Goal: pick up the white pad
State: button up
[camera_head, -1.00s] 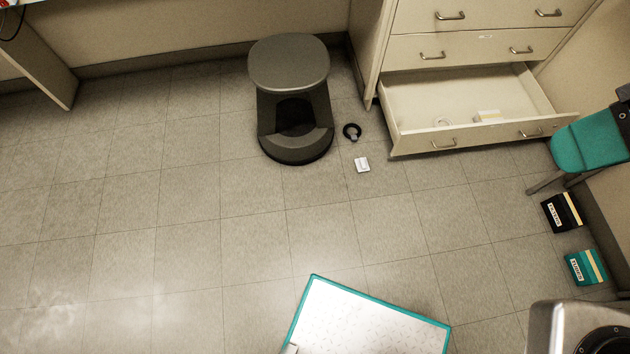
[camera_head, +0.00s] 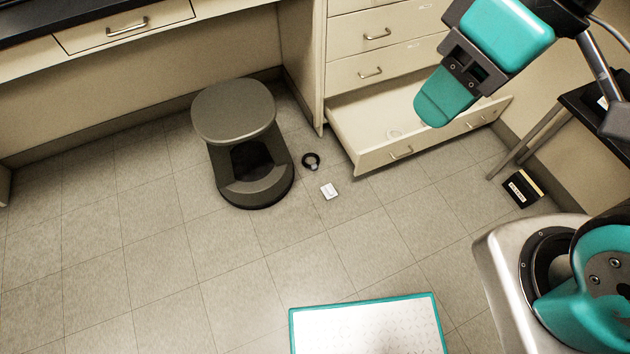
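A small white pad (camera_head: 329,191) lies flat on the tiled floor, in front of the open drawer and to the right of the stool. My gripper (camera_head: 446,97) is in the upper right, raised in front of the drawers and well apart from the pad. A teal finger shows pointing down. The gap between the fingers is not visible, so I cannot tell its opening.
A dark ring-shaped item (camera_head: 311,161) lies just behind the pad. A grey step stool (camera_head: 235,112) stands to the left. The open bottom drawer (camera_head: 372,158) juts out behind the pad. A labelled black box (camera_head: 519,189) is at the right. The front-left floor is clear.

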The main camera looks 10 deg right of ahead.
aim_at(328, 191)
jog(key=u, duration=0.35)
jog(key=i, duration=0.95)
jog(key=u, duration=0.2)
